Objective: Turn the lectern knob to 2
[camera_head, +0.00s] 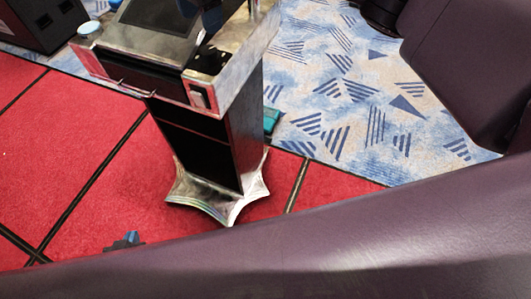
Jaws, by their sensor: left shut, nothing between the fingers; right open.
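The lectern (228,140) stands upright on the red carpet, with a worn metal top, a dark column and a flared metal foot. A small round piece with a pale blue top (88,28) sits at its left corner; I cannot tell whether it is the knob. A small pale plate or switch (198,99) is on the front face near the right corner. No number or dial marking is readable. A dark shape (211,18) covers part of the top and is cut by the upper edge. I cannot make out either of my grippers.
A large purple padded surface (330,245) crosses the foreground. Another purple seat (470,65) stands at the right. A black box (45,22) is at the upper left. A small blue and black object (125,241) shows low left. Red carpet (75,150) is clear left of the lectern.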

